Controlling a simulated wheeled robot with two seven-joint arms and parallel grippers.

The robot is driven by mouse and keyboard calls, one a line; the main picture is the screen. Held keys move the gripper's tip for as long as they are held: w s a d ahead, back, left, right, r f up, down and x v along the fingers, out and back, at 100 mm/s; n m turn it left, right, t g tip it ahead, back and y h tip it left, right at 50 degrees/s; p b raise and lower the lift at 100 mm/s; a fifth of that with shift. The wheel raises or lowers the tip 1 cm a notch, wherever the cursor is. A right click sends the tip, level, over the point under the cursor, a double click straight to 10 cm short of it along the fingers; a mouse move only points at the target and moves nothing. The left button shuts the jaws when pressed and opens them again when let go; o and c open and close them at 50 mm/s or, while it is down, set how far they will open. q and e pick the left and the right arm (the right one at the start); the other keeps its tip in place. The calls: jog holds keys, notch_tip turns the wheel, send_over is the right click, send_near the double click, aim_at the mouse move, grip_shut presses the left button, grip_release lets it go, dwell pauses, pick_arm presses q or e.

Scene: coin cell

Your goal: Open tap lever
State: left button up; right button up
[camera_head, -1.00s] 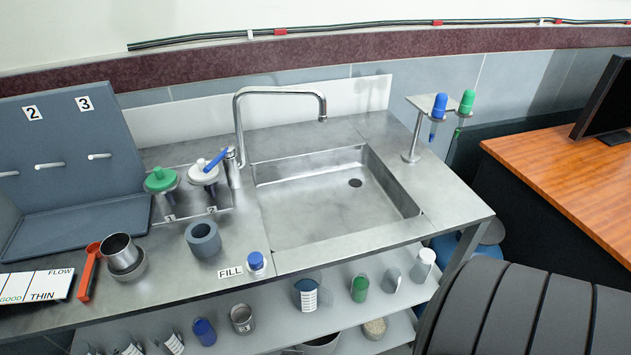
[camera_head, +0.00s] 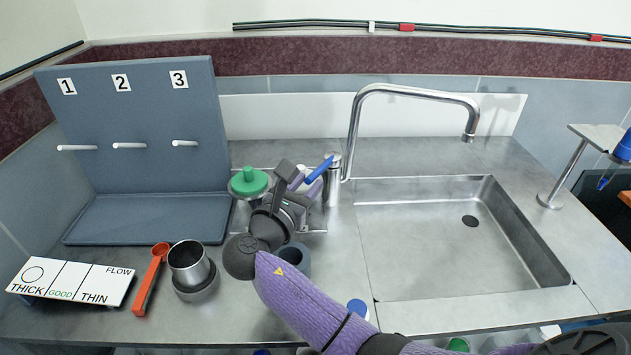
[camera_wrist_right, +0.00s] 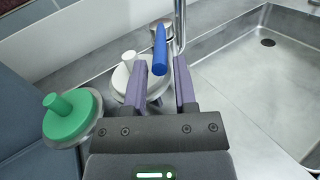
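The tap (camera_head: 352,130) stands at the left edge of the sink, its spout arching to the right over the basin. Its blue lever (camera_head: 319,169) sticks out to the left and up from the tap's base. In the right wrist view the blue lever (camera_wrist_right: 160,48) shows just beyond the fingertips, in line with the gap. My right gripper (camera_wrist_right: 168,75) is open, with its purple fingers apart and nothing seen between them. In the head view my right gripper (camera_head: 309,178) is close to the lever's left side; contact cannot be told. My left gripper is out of view.
A green-topped container (camera_head: 249,182) and a white-topped one (camera_wrist_right: 130,75) stand left of the tap. A grey ring-shaped holder (camera_head: 296,262), a metal cup (camera_head: 188,262) and an orange-handled tool (camera_head: 150,278) are on the counter. The sink basin (camera_head: 430,260) is empty.

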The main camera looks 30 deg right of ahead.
aim_at(314, 172)
jog(key=x, duration=0.3)
jog(key=shift+w+d+b, duration=0.1)
jog(key=shift+d+b, duration=0.05)
jog(key=shift+b, duration=0.15)
grip_shut()
jog(key=shift+f, duration=0.1)
dwell(0.4)
dwell(0.6)
